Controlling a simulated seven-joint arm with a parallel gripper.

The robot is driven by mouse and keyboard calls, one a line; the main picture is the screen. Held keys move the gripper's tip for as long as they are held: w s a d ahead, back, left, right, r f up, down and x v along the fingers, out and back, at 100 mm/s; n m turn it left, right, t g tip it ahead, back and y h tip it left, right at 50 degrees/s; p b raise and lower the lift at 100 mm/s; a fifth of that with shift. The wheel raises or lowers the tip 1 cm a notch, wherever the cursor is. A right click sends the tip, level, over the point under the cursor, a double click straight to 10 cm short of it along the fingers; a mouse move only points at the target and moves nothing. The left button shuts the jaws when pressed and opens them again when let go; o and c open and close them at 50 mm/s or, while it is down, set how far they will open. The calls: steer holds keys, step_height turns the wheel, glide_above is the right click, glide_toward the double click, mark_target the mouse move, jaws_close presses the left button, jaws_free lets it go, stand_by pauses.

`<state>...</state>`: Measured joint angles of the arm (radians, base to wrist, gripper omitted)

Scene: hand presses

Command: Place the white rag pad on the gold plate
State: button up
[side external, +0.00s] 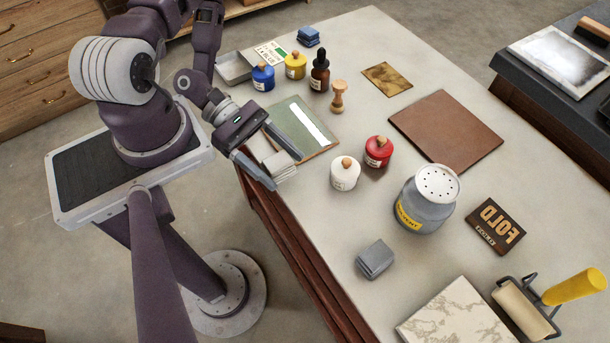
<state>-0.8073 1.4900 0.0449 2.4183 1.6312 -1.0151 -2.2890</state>
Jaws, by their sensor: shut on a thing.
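The white rag pad (279,164) is a small pale block between the fingers of my gripper (284,171), near the table's left edge. My gripper is shut on it; the fingers cover part of its sides. I cannot tell whether the pad touches the table. The gold plate (387,79) lies flat toward the back of the table, up and right of my gripper. It is a small mottled gold-brown square, with nothing on it.
A green board with a white strip (290,129) lies beside my gripper. A wooden stamp (338,97), a dropper bottle (319,72), and white (345,174) and red jars (378,152) stand nearby. A brown sheet (446,130) lies right of them.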

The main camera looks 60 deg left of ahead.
steer(key=shift+s+a, duration=0.2)
steer(key=shift+a, duration=0.3)
steer(key=w+n+t, duration=0.1)
steer(key=w, duration=0.2)
steer(key=w+r+n+t+y, duration=0.1)
steer(key=w, duration=0.3)
steer(key=w+a+t, duration=0.1)
steer(key=w, duration=0.2)
steer(key=shift+w+r+n, duration=0.15)
steer(key=shift+n, duration=0.25)
steer(key=w+a+r+n+t+y, duration=0.1)
steer(key=w+r+n+t+y, duration=0.8)
steer(key=w+r, duration=1.35)
steer(key=n+g+y, duration=0.4)
steer(key=n+y, duration=0.3)
steer(key=y, duration=0.1)
glide_above(387, 78)
step_height(387, 78, down, 17)
step_height(387, 78, down, 10)
steer(key=shift+r, duration=0.15)
